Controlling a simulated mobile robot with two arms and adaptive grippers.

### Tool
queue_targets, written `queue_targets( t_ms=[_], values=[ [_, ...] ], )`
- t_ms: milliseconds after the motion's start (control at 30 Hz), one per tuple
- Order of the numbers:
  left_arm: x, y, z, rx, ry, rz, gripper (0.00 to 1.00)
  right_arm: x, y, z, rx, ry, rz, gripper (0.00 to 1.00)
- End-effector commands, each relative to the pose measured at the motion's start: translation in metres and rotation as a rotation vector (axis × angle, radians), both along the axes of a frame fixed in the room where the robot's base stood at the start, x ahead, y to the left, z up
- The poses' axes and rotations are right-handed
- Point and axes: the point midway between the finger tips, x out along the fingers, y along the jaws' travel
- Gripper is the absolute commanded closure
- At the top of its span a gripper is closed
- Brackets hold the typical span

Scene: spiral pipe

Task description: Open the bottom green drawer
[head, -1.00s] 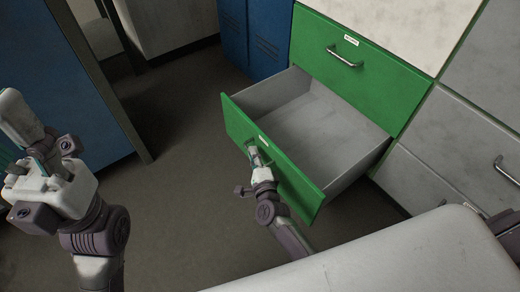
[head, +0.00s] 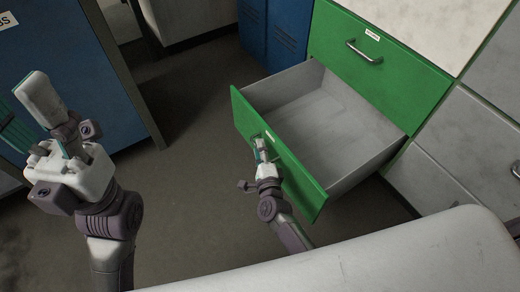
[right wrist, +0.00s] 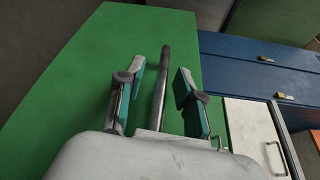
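The bottom green drawer (head: 290,165) is pulled far out of its cabinet in the head view, and its grey inside is empty. My right gripper (head: 262,150) is at the drawer front, over its handle. In the right wrist view, the dark metal handle (right wrist: 162,80) runs between the two teal-padded fingers of the right gripper (right wrist: 158,92). The fingers stand apart, with gaps on both sides of the handle. The green drawer front (right wrist: 70,90) lies behind them. My left gripper (head: 62,125) is raised at the left, away from the drawer; its finger gap is unclear.
A shut green drawer (head: 390,75) with a metal handle is above the open one. Grey drawers (head: 440,165) stand to the right. Blue lockers (head: 275,35) are behind, and a blue panel (head: 75,65) is at the left. The floor (head: 190,160) left of the drawer is clear.

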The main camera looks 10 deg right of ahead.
Motion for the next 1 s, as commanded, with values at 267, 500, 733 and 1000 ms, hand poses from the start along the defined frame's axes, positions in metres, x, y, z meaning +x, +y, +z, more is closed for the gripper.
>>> queue_targets(
  t_ms=[267,500,733,1000],
  values=[
    [0.0,0.001,0.001,0.002,-0.003,0.002,0.5,-0.011,0.001,0.0,0.0,0.001,0.0,0.64],
    [0.0,0.0,0.001,0.001,-0.003,0.001,0.5,-0.059,0.002,0.003,0.0,0.002,-0.001,0.64],
    [0.0,0.0,0.001,0.001,-0.003,0.001,0.5,-0.102,0.003,0.008,0.0,0.001,0.0,0.64],
    [0.0,0.0,0.001,0.0,-0.002,0.001,0.5,-0.12,0.005,0.01,0.0,-0.001,0.0,0.64]
  ],
)
